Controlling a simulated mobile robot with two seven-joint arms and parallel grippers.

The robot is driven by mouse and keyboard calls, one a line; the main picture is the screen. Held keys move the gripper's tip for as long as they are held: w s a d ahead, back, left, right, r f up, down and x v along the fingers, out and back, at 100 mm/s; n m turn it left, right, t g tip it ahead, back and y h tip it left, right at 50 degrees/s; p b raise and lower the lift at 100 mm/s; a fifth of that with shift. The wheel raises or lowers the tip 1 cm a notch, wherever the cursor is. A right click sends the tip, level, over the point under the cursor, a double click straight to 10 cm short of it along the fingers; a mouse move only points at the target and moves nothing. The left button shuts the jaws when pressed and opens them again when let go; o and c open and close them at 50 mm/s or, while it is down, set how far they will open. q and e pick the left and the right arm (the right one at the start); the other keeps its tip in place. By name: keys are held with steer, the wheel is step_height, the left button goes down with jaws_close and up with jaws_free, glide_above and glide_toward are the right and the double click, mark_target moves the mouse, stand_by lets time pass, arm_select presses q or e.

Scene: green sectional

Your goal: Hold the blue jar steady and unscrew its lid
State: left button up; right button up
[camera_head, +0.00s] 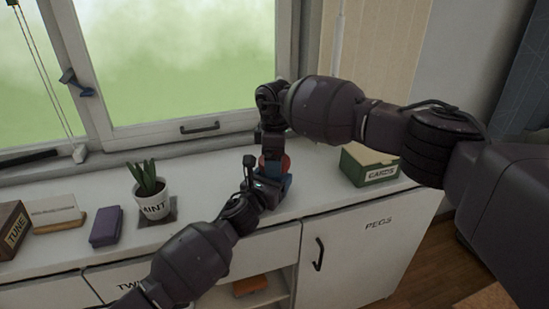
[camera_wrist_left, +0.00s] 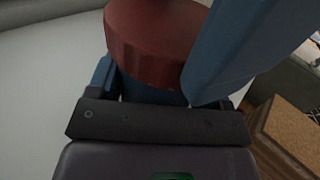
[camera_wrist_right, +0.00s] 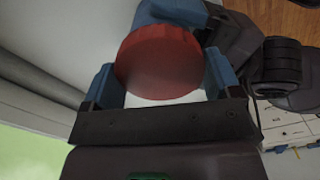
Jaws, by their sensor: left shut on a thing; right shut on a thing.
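The red lid (camera_head: 286,163) sits on the jar, between my two grippers above the white counter; it also shows in the left wrist view (camera_wrist_left: 155,38) and the right wrist view (camera_wrist_right: 160,65). The blue jar (camera_wrist_left: 148,92) shows only as a strip under the lid; its lower part is hidden. My left gripper (camera_head: 274,186) is shut on the jar from the near side, below the lid. My right gripper (camera_head: 273,157) comes from above and is shut on the lid, with a blue finger on each side of it in the right wrist view.
A white MINT pot with a plant (camera_head: 151,196) stands left of the grippers. A purple box (camera_head: 105,226), a card holder (camera_head: 55,214) and a TUNE box (camera_head: 13,230) are farther left. A green CARDS box (camera_head: 369,165) stands right. The window (camera_head: 185,60) is behind.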

steer(key=n, duration=1.5)
steer(key=shift+r, duration=0.1)
steer(key=n, duration=1.9)
steer(key=shift+n, duration=0.4)
steer(key=n, duration=1.2)
steer(key=shift+r+n, duration=0.1)
steer(key=shift+n, duration=0.2)
steer(key=n, duration=0.6)
steer(key=shift+r, duration=0.85)
steer(key=shift+r, duration=0.25)
